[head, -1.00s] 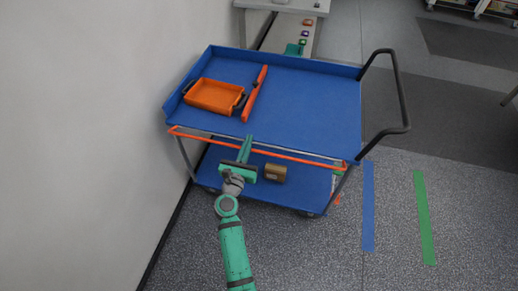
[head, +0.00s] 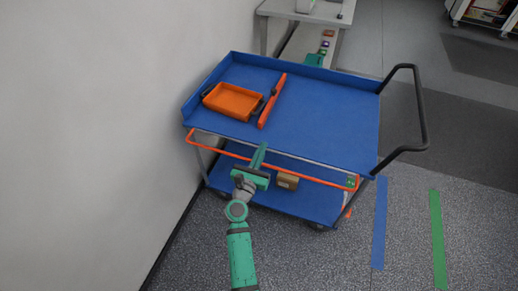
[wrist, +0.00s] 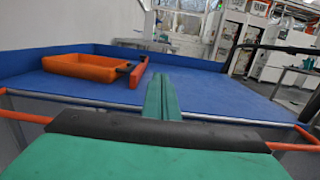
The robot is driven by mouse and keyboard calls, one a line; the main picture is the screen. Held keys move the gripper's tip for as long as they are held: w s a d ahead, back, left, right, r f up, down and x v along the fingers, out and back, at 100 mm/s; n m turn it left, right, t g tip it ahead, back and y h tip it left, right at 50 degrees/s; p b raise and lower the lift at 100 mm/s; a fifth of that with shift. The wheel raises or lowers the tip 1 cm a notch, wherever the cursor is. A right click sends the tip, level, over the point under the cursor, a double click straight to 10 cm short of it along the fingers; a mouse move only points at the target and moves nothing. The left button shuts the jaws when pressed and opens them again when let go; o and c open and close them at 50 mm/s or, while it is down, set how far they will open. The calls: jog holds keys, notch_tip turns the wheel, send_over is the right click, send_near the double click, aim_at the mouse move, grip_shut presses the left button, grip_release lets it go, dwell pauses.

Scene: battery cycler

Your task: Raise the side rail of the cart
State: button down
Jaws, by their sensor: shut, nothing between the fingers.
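The blue cart (head: 325,120) stands beside the wall. Its orange side rail (head: 210,145) runs along the near long side, below the top deck's edge. My gripper (head: 260,153) is shut and empty, at the near side, its fingers pointing toward the deck and crossing the rail's line. In the wrist view, the closed fingers (wrist: 161,97) reach past the pale bar at the deck's edge. The rail shows left (wrist: 25,116) and right (wrist: 292,147) of my gripper, whose body hides its middle. I cannot tell whether they touch.
An orange tray (head: 233,101) and an orange bar (head: 272,101) lie on the top deck. A brown box (head: 288,181) sits on the lower shelf. The black push handle (head: 423,120) sticks out right. The wall (head: 90,120) is close on the left; floor to the right is open.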

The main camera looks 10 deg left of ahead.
jog(key=shift+d, duration=0.6)
jog(key=shift+a, duration=0.2)
jog(key=shift+f, duration=0.65)
jog(key=s+a+f, duration=0.1)
jog(key=s+f, duration=0.2)
jog(key=s, duration=0.7)
jog(key=shift+s+a+f, duration=0.25)
jog(key=shift+a, duration=0.05)
